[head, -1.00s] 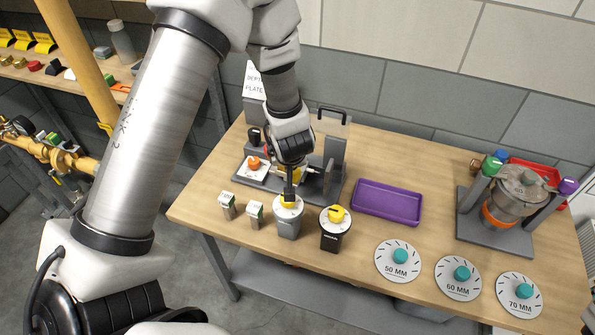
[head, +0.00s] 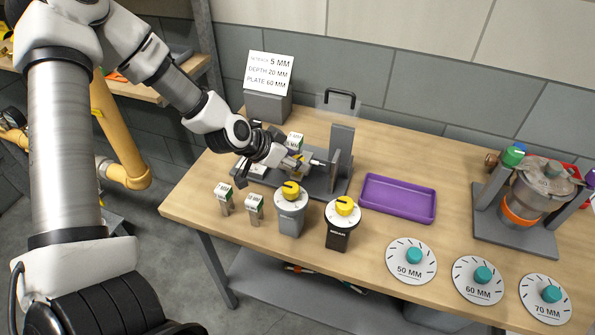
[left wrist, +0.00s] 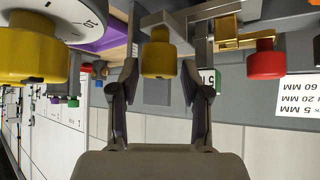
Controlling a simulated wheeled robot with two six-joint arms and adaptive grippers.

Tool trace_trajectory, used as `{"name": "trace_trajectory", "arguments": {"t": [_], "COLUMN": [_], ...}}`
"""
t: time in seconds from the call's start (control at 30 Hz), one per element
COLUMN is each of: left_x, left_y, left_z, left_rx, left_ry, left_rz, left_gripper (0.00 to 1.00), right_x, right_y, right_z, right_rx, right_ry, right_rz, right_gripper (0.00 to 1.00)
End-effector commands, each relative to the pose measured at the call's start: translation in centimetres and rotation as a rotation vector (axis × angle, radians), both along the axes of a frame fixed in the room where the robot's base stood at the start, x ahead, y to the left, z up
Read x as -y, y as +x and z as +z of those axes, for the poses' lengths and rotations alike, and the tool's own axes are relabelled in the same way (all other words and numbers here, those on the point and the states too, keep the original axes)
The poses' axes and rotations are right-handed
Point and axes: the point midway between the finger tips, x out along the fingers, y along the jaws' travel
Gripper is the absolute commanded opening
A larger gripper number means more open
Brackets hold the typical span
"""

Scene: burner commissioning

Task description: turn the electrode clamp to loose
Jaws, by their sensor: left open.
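My left gripper (head: 292,161) reaches over the grey fixture (head: 343,150) at the back left of the table. In the left wrist view the left gripper (left wrist: 159,78) is open, with its two fingers apart. A yellow knob (left wrist: 158,56) shows between and just beyond the fingertips, and looks like the electrode clamp. I cannot tell whether the fingers touch it. In the head view my gripper largely hides this knob. A red knob (left wrist: 266,62) stands beside it in the wrist view, by a brass-coloured block (left wrist: 235,36). My right gripper is not in view.
Two dial posts with yellow knobs, one grey (head: 291,214) and one black (head: 340,226), stand in front of the fixture. Two small labelled blocks (head: 224,198) are left of them. A purple tray (head: 398,200) and a burner stand (head: 515,235) lie right. A sign (head: 269,73) stands behind.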

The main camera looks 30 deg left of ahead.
Motion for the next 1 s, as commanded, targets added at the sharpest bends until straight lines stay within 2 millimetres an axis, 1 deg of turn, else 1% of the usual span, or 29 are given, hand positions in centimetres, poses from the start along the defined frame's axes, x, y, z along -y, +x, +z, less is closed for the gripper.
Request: {"name": "trace_trajectory", "arguments": {"t": [0.03, 0.07, 0.2, 0.37, 0.4, 0.47, 0.5, 0.53, 0.67, 0.77, 0.87, 1.0], "left_x": [0.2, 0.2, 0.4, 0.4, 0.4, 0.4, 0.4, 0.4, 0.4, 0.6, 0.6, 0.6], "left_y": [0.3, 0.5, 1.0, 1.0, 1.0, 1.0, 0.9, 0.9, 0.9, 0.9, 0.9, 0.9], "left_z": [-0.7, -0.8, -0.9, -0.8, -0.8, -0.8, -0.8, -0.8, -0.8, -0.6, -0.5, -0.9], "left_rx": [-0.001, -0.001, 0.0, -0.001, -0.001, -0.001, -0.001, -0.001, -0.001, -0.004, -0.006, -0.004], "left_ry": [0.004, 0.003, -0.001, -0.002, -0.002, -0.002, -0.002, -0.002, -0.002, -0.003, 0.002, 0.004], "left_rz": [-0.004, -0.003, -0.001, 0.001, 0.001, 0.001, 0.001, 0.001, 0.002, 0.038, 0.136, 0.308], "left_gripper": [0.47, 0.47, 0.47, 0.47, 0.43, 0.22, 0.08, 0.01, 0.01, 0.01, 0.01, 0.01], "right_x": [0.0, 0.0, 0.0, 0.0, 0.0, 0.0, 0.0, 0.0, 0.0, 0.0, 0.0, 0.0], "right_y": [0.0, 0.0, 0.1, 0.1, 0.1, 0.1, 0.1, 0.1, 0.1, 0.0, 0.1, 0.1], "right_z": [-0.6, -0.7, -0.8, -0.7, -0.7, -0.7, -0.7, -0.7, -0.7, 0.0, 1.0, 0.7], "right_rx": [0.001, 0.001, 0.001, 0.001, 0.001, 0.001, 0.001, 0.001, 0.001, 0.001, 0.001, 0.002], "right_ry": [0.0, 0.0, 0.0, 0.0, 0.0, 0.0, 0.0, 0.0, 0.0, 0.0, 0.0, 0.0], "right_rz": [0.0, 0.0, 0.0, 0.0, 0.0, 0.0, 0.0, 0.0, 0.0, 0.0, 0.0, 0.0], "right_gripper": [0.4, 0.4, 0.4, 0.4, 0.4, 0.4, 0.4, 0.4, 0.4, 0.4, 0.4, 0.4]}}
